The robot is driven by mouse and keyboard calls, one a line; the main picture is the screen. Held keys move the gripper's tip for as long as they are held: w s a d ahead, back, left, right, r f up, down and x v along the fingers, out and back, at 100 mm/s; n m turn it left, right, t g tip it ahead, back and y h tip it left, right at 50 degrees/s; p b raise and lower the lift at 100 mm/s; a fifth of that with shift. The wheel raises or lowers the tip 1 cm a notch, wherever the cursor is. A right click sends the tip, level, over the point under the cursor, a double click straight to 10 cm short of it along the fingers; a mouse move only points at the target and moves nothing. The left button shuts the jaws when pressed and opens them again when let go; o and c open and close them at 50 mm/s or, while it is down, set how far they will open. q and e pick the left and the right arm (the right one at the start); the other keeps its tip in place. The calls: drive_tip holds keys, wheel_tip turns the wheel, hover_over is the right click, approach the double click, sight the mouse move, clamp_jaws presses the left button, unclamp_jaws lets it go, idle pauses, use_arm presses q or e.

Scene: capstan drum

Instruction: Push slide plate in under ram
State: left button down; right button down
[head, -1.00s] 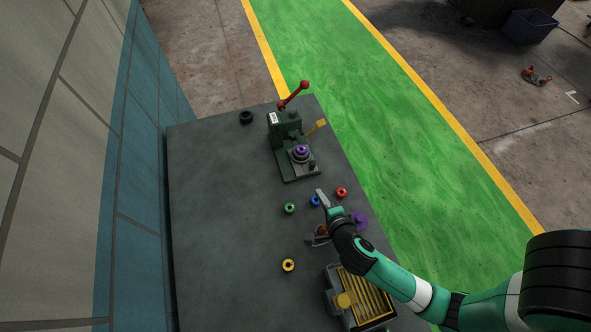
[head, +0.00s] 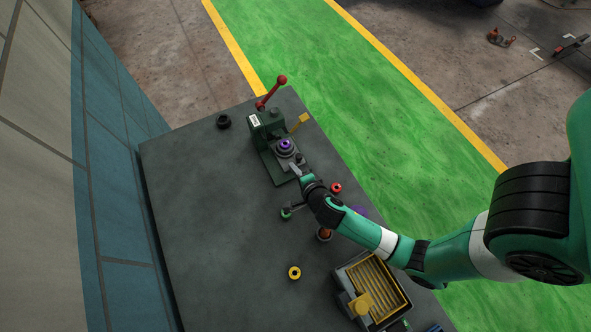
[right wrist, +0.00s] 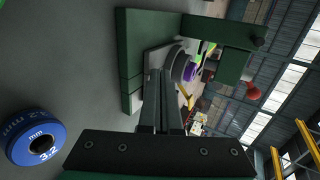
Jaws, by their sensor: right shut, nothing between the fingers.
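The green press (head: 261,133) stands near the far edge of the table. Its grey slide plate (head: 297,156) sticks out at the front and carries a grey round piece with a purple ring (head: 285,145). My right gripper (head: 294,168) is shut and empty, its tips at the front edge of the slide plate; I cannot tell whether they touch. In the right wrist view the closed fingers (right wrist: 159,78) point at the slide plate (right wrist: 153,57), with the purple ring (right wrist: 190,71) beyond and the ram housing (right wrist: 229,55) behind. My left gripper is out of view.
A black ring (head: 223,122), red ring (head: 336,187) and yellow ring (head: 294,272) lie around. A blue ring (right wrist: 36,138) lies beside the gripper. A slatted tray (head: 380,292) stands near.

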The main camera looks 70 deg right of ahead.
sight(283, 149)
drive_tip(key=shift+w+d, duration=0.15)
drive_tip(key=shift+d, duration=0.05)
drive_tip(key=shift+w+d+f, duration=0.1)
drive_tip(key=shift+w, duration=0.05)
drive_tip(key=w+d+b, duration=0.1)
drive_tip(key=w+d, duration=0.2)
drive_tip(key=w+d+b, duration=0.2)
drive_tip(key=w+d, duration=0.1)
drive_tip(key=w, duration=0.1)
drive_tip(key=shift+b, duration=0.3)
drive_tip(key=shift+s, duration=0.15)
